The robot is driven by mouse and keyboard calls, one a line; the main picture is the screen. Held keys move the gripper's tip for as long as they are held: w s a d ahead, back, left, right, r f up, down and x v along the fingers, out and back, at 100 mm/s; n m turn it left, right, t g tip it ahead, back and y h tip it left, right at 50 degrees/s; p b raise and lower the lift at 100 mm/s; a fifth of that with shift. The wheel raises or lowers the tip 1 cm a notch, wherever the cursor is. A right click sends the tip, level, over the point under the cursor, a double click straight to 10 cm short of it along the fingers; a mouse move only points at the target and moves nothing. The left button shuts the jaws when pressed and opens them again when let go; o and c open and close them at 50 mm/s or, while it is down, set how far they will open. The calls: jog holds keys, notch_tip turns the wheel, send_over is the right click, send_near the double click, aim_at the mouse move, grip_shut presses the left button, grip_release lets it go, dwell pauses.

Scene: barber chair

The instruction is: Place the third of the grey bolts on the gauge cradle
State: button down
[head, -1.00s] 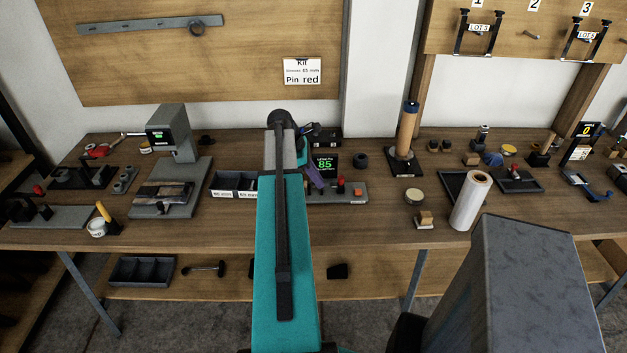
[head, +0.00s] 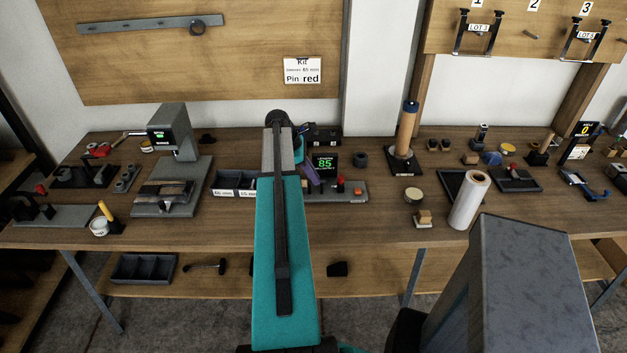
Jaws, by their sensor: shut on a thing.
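The length gauge (head: 350,196) is a grey base on the bench, right of my arm, with a red knob (head: 341,181) and an orange button (head: 358,191). Its black display (head: 325,165) shows a green 85. My gripper (head: 313,178) shows only as a small purple part at the gauge's left end. My teal arm hides most of it. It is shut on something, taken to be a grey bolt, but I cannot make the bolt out. The cradle is also mostly hidden, so I cannot tell whether the bolt touches it.
A labelled two-part bin (head: 229,184) stands left of my arm. A grey instrument with a screen (head: 175,135) stands further left. A dark post stand (head: 403,161) and a white roll (head: 470,200) stand to the right.

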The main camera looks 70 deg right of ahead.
jog(key=shift+f+p, duration=0.3)
jog(key=shift+f, duration=0.75)
jog(key=shift+f, duration=0.1)
jog(key=c, duration=1.9)
grip_release()
jog(key=shift+o, duration=0.2)
jog(key=shift+r, duration=0.2)
jog(key=b+v, duration=0.3)
jog(key=v, duration=0.9)
